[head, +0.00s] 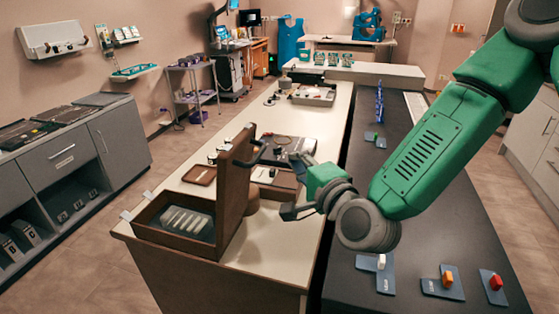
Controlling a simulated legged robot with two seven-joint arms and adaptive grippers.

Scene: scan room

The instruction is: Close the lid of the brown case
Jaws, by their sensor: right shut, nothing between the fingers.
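The brown case (147,228) sits on the near left end of the pale counter, with several light strips on its dark inner floor. Its lid (234,190) is open and stands about upright at the case's right side. My right gripper (288,211) is to the right of the lid, on its outer side, at the end of the green arm. It is shut and holds nothing. Dark parts reach close to the lid's upper edge; I cannot tell whether they touch it. My left gripper is out of view.
A small brown tray (199,175) and dark equipment (288,147) lie behind the lid on the pale counter (262,250). The dark counter (440,215) at right carries blue pads with small white, orange and red pieces. A grey tray (313,95) stands farther back.

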